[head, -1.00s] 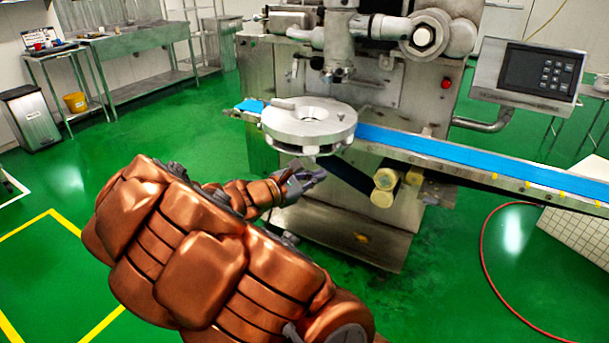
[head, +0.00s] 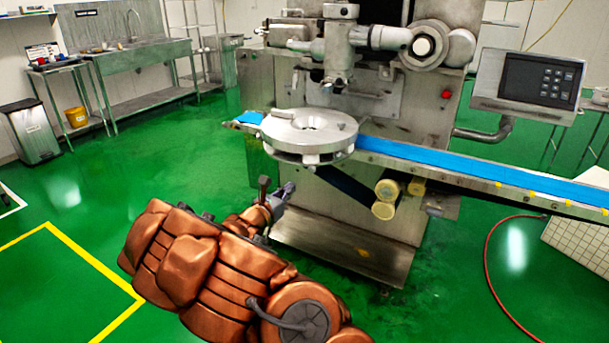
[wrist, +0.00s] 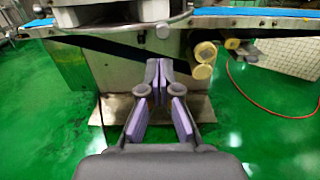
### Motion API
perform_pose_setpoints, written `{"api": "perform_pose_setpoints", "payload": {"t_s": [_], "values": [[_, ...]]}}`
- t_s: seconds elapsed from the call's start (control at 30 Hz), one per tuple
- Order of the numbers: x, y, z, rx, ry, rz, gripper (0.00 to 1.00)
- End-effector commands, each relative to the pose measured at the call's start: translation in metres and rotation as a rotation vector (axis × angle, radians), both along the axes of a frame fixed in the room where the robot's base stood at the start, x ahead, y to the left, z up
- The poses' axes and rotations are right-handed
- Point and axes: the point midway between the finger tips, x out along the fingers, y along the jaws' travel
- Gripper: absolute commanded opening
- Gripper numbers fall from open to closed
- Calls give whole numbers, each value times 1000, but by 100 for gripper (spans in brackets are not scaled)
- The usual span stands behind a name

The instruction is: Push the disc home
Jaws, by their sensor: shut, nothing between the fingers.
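The round metal disc (head: 309,132) sits on the machine at the left part of the blue conveyor, below the machine's vertical head (head: 338,62). It has a hole near its middle and a small block on its upper rim. Its lower edge also shows at the top of the wrist view (wrist: 115,22). My gripper (head: 290,187) is below the disc and in front of the machine, apart from both. In the wrist view my gripper (wrist: 159,64) has its purple-padded fingertips together with nothing between them. I cannot tell whether the disc is fully seated.
The blue conveyor (head: 470,165) runs right from the disc. Yellowish rollers (head: 386,198) hang below it. A control panel (head: 540,78) stands at the right. A red hose (head: 488,262) lies on the green floor.

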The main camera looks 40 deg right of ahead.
Motion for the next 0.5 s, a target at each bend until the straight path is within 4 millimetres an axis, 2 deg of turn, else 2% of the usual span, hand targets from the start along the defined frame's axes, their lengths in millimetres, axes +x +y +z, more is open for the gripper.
{"api": "perform_pose_setpoints", "payload": {"t_s": [0.5], "values": [[20, -68, 1, 0, -4, -2, 0]]}}
